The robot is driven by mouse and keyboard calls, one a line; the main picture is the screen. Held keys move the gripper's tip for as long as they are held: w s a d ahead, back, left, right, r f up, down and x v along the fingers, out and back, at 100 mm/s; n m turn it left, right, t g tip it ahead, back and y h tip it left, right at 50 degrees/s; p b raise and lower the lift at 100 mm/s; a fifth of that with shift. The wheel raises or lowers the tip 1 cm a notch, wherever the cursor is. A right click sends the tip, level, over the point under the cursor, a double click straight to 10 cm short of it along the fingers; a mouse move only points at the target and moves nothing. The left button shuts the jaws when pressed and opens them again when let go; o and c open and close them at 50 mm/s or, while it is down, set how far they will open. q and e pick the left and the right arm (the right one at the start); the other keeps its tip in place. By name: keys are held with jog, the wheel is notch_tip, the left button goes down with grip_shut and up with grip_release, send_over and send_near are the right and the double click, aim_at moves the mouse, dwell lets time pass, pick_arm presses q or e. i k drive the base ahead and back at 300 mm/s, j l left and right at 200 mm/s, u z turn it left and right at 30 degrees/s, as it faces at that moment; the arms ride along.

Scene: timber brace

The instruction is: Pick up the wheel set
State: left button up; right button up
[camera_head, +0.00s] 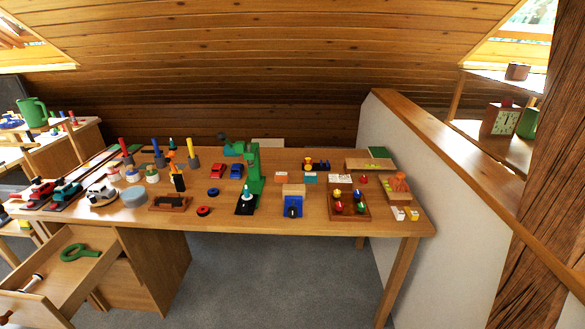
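A light rod with dark ends (30,284), which looks like an axle with wheels, lies in the open drawer (90,285) at the lower left. It is small, and I cannot be sure it is the wheel set. Two small ring-like wheels, a red and black one (204,211) and a dark blue one (213,192), lie apart on the wooden table near its middle. Neither of my grippers shows in the head view.
The long table (330,221) holds toy cars, a green stand (254,165), a brown tray (349,214) and several small parts. A green ring with a handle (79,252) lies in the drawer. A low wall (430,190) bounds the right side. Grey floor is clear in front.

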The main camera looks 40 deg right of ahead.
aim_at(37, 277)
jog(key=z, duration=1.35)
jog(key=u, duration=2.2)
jog(key=i+j+z, duration=0.45)
jog(key=i, duration=0.3)
jog(key=i+j+z, duration=0.45)
jog(key=i+j, duration=0.15)
jog(key=j, duration=0.35)
jog(key=i+j+z, duration=0.4)
jog(key=j, duration=0.6)
jog(key=i+j+z, duration=0.45)
jog(key=j, duration=0.7)
jog(key=i+j+z, duration=0.15)
jog(key=j+z, duration=0.3)
jog(key=j, duration=0.7)
jog(key=j+z, duration=0.45)
jog(key=j, duration=0.75)
jog(key=k+j+z, duration=0.4)
jog(key=j, duration=0.8)
jog(key=i+j, duration=0.05)
jog(key=i, duration=0.05)
